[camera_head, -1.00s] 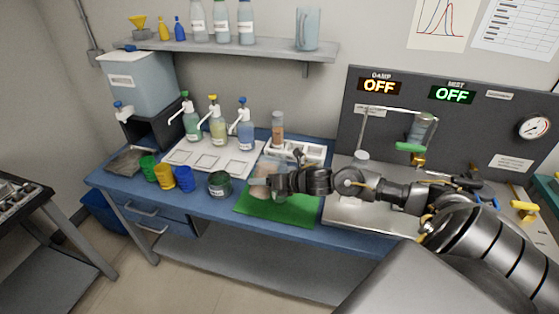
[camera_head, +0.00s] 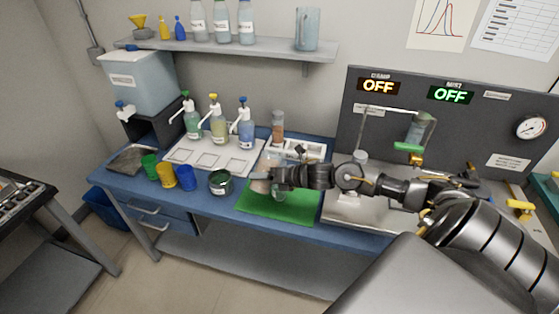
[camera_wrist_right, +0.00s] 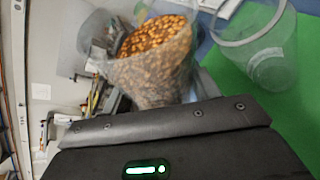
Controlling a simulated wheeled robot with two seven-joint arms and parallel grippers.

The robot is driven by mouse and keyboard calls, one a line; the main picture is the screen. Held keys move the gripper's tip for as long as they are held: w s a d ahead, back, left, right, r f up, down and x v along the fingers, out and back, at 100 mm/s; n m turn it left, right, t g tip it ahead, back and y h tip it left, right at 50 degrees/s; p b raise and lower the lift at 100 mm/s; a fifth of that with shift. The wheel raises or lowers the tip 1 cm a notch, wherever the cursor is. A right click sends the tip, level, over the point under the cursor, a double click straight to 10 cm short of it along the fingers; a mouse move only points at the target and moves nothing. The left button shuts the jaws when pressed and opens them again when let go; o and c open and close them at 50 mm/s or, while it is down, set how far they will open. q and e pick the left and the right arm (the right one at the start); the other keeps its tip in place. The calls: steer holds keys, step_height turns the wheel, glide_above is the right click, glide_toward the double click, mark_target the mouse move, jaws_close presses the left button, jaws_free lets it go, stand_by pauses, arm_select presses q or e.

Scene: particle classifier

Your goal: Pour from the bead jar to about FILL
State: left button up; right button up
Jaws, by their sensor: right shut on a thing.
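My right gripper (camera_head: 264,179) is shut on the clear bead jar (camera_wrist_right: 150,78), above the left part of the green mat. In the right wrist view the jar holds many orange-brown beads (camera_wrist_right: 158,38) and looks tilted; the gripper's fingertips are mostly hidden. A clear, open-topped glass vessel (camera_wrist_right: 270,65) stands on the green mat beside the jar and looks empty. It shows faintly below the gripper in the head view (camera_head: 278,196). I cannot read any fill mark on it. My left gripper is not in view.
The green mat (camera_head: 285,208) lies on the blue bench. A dark green-rimmed jar (camera_head: 220,183) and coloured cups (camera_head: 168,176) stand to its left. Pump bottles (camera_head: 219,125) and a white tray (camera_head: 200,162) are behind. A clamp stand and metal surface are at right.

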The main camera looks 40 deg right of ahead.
mark_target(273, 166)
steer(key=shift+a+r+m+y+p, duration=0.15)
steer(key=shift+r+m+y+p, duration=0.8)
steer(key=shift+p, duration=0.8)
stand_by(0.6)
steer(key=shift+m, duration=0.65)
stand_by(0.7)
steer(key=shift+r+m+y+p, duration=0.55)
steer(key=shift+m+p, duration=0.05)
steer(key=shift+p, duration=0.35)
stand_by(0.9)
steer(key=shift+w+d+r+m+y, duration=0.1)
steer(key=shift+d+r+m+y, duration=0.3)
steer(key=shift+r+m, duration=0.2)
stand_by(1.9)
